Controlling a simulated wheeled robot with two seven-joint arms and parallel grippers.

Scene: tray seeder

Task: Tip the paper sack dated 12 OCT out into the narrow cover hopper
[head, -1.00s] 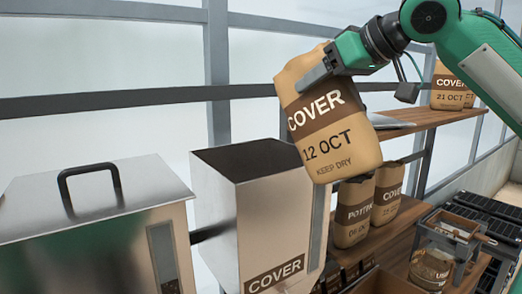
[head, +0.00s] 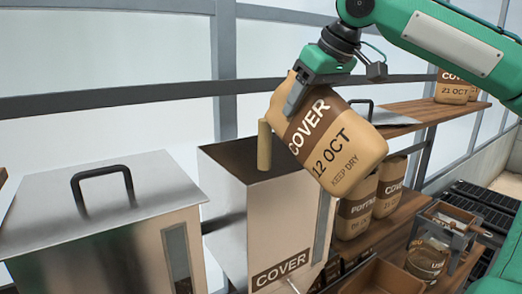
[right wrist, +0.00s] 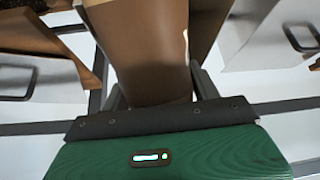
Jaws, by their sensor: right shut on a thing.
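The paper sack marked COVER 12 OCT (head: 335,150) hangs tilted above the right part of the narrow hopper, its mouth end toward the left. My right gripper (head: 298,97) is shut on the sack near its upper end. The sack also fills the middle of the right wrist view (right wrist: 140,45), between the fingers. A tan upright stream (head: 264,146) runs from the sack's mouth down into the open top of the narrow hopper labelled COVER (head: 272,225). The hopper's inside looks dark brown; its fill level is unclear. My left gripper is not in view.
A wide metal bin with a closed, handled lid (head: 110,205) stands left of the hopper. Other sacks stand on the lower shelf (head: 357,205), and a COVER 21 OCT sack (head: 453,88) is on the upper shelf. A small framed device (head: 440,235) stands at right.

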